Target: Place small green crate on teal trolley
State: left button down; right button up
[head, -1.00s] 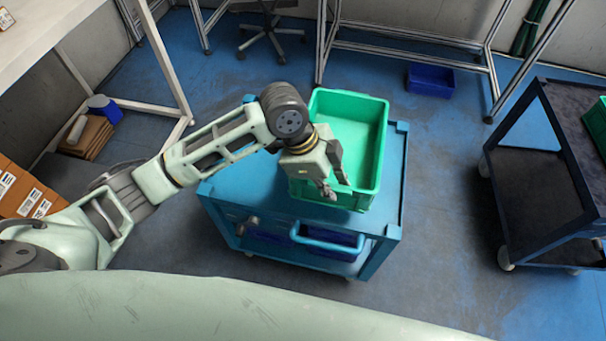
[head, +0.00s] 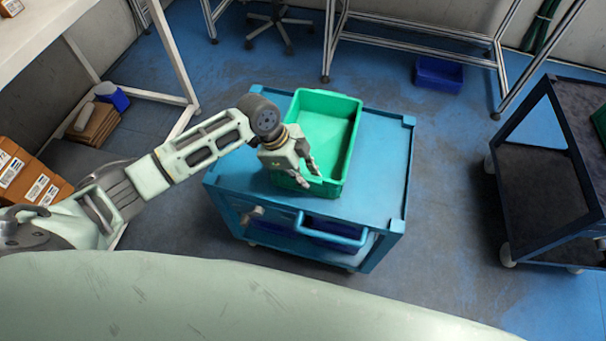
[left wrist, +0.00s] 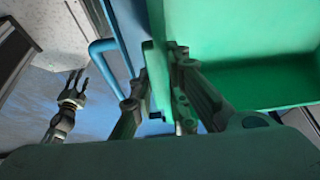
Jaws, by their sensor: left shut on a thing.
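My left gripper (head: 306,180) is shut on the crate's near wall. In the left wrist view the fingers (left wrist: 160,110) lie on both sides of the green wall (left wrist: 157,75), with the crate's inside (left wrist: 240,40) to the right. My right gripper (left wrist: 76,88) shows in the left wrist view, empty with fingers apart, over the floor beyond the trolley's handle (left wrist: 103,55).
A dark blue trolley (head: 535,175) stands to the right, with floor between. Cardboard boxes (head: 30,180) lie at the left. A blue bin (head: 438,75) is on the floor behind, under a metal-framed table. The trolley top's right and front parts are clear.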

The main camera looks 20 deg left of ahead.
pick_arm(q)
jog(key=c, duration=1.7)
grip_release()
jog(key=v, duration=1.2)
jog(key=shift+r, duration=0.1)
jog(key=shift+d, duration=0.15)
